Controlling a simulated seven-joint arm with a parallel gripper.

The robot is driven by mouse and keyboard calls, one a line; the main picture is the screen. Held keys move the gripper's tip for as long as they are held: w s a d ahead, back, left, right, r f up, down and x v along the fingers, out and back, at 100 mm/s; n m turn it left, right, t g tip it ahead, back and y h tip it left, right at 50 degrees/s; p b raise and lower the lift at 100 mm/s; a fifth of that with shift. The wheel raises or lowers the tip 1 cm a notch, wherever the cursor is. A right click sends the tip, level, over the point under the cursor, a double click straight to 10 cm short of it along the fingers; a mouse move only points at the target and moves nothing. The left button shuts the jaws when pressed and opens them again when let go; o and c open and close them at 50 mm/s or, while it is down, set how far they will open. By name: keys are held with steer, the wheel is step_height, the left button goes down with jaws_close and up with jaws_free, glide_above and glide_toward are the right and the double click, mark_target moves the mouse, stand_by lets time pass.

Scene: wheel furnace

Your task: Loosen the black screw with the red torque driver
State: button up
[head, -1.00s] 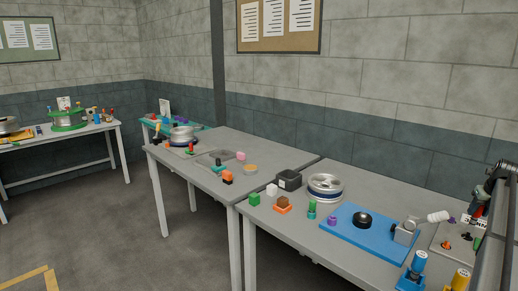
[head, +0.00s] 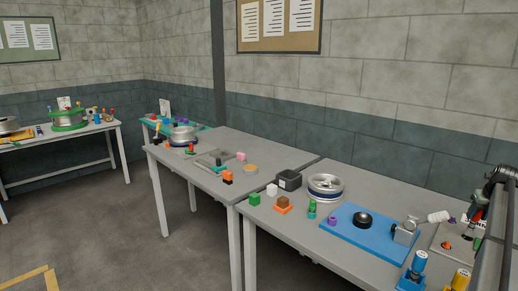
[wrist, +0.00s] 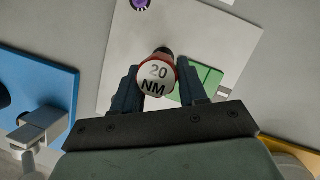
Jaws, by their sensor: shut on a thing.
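My gripper (wrist: 165,88) is shut on the red torque driver (wrist: 182,63), whose white cap reads "20 NM" in the wrist view. The driver points away from the wrist camera, over a light grey plate (wrist: 240,45). The cap and fingers hide its tip, so I cannot tell whether it touches anything. In the head view my gripper (head: 472,222) is at the right edge, above the same plate (head: 440,235). I cannot make out the black screw clearly; the driver and gripper cover that part of the plate.
A green block (wrist: 212,76) is beside the driver, and a purple ring-like part (wrist: 140,3) is near the plate's top edge. Left of the plate is a blue board (head: 350,231) with a metal clamp (head: 405,234). Blue (head: 418,262) and yellow (head: 461,279) capped tools stand in front.

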steer(key=shift+f, duration=0.55)
steer(key=o, duration=1.3)
steer(key=shift+o, duration=0.2)
